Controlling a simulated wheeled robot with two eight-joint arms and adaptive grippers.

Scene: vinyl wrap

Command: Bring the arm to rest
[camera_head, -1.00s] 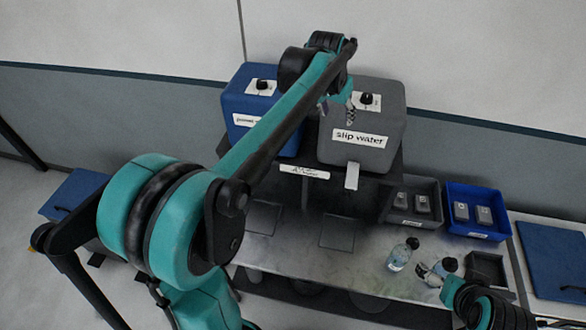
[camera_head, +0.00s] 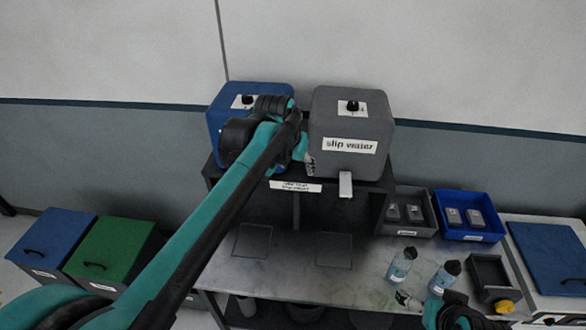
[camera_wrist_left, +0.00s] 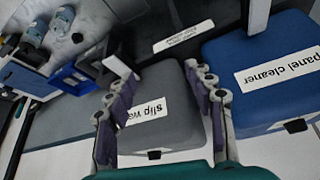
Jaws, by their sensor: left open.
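My left arm reaches up across the head view from the lower left. Its gripper (camera_head: 307,161) is partly hidden beside the wrist, in front of the gap between the blue tank (camera_head: 228,108) and the grey "slip water" tank (camera_head: 352,118). In the left wrist view my left gripper (camera_wrist_left: 163,85) has its fingers wide apart with nothing between them. The grey tank (camera_wrist_left: 165,108) shows behind the fingers, and the blue "panel cleaner" tank (camera_wrist_left: 265,70) is at the right. My right gripper (camera_head: 406,299) is low near the bottles; its jaws are too small to judge.
A grey bin (camera_head: 421,227) and a blue bin (camera_head: 467,234) hold small blocks. Blue (camera_head: 50,240) and green (camera_head: 110,247) lidded boxes stand at the left.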

